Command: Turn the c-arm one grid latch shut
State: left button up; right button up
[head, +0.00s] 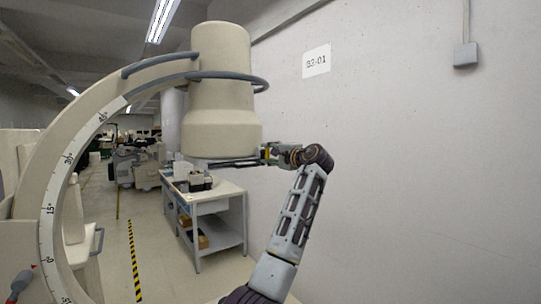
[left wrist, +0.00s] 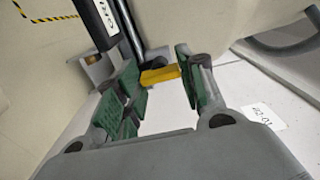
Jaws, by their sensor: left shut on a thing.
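The C-arm (head: 52,185) is a large cream arc with a degree scale, at the left in the head view. Its cylindrical head (head: 222,100) hangs at the upper end, with a dark flat grid (head: 232,162) beneath it. The yellow latch (left wrist: 160,75) shows in the left wrist view, beside a dark strip with a white label. My left gripper (head: 268,154) is at the right edge of the grid. Its green pads stand on both sides of the latch, and the gripper (left wrist: 160,85) is shut on it. The fingers partly hide the latch's far end.
A grey handle ring (head: 262,82) circles the head above my gripper. A plain wall (head: 420,160) with a sign (head: 317,61) is close on the right.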

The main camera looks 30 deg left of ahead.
dwell(0.5)
pick_arm(q)
jog(key=o, duration=0.9)
jog(key=shift+o, duration=0.6)
pick_arm(e)
jog(key=shift+d, duration=0.2)
jog(key=shift+d, duration=0.1)
pick_arm(q)
jog(key=shift+d, duration=0.2)
jog(key=v, duration=1.1)
jog(key=shift+s+d, duration=0.15)
jog(key=shift+d, duration=0.2)
pick_arm(e)
jog(key=shift+a, duration=0.2)
pick_arm(q)
jog(key=shift+f, duration=0.1)
